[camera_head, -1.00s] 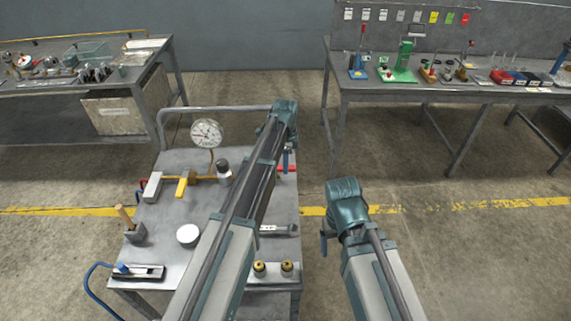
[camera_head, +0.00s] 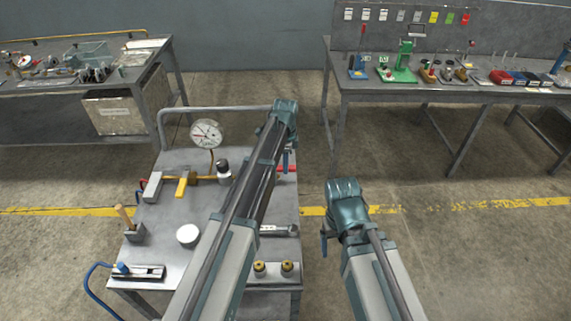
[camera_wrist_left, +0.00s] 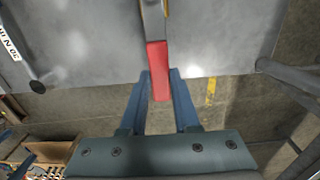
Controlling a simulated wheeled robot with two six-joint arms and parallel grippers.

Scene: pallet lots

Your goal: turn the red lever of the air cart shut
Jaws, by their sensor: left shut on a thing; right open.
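The air cart (camera_head: 165,225) is a grey metal-topped cart at the lower left of the head view. Its red lever (camera_wrist_left: 157,60) shows in the left wrist view as a red handle on a grey-metal arm. A small part of the red lever (camera_head: 288,169) shows at the cart's right edge in the head view. My left gripper (camera_wrist_left: 161,76) has its blue fingers on both sides of the red handle and is shut on it. In the head view my left gripper (camera_head: 287,160) is partly hidden by its own wrist. My right gripper (camera_head: 324,241) is open, right of the cart, over the floor.
Workbenches stand at the back left (camera_head: 60,105) and back right (camera_head: 440,95). The floor right of the cart is clear.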

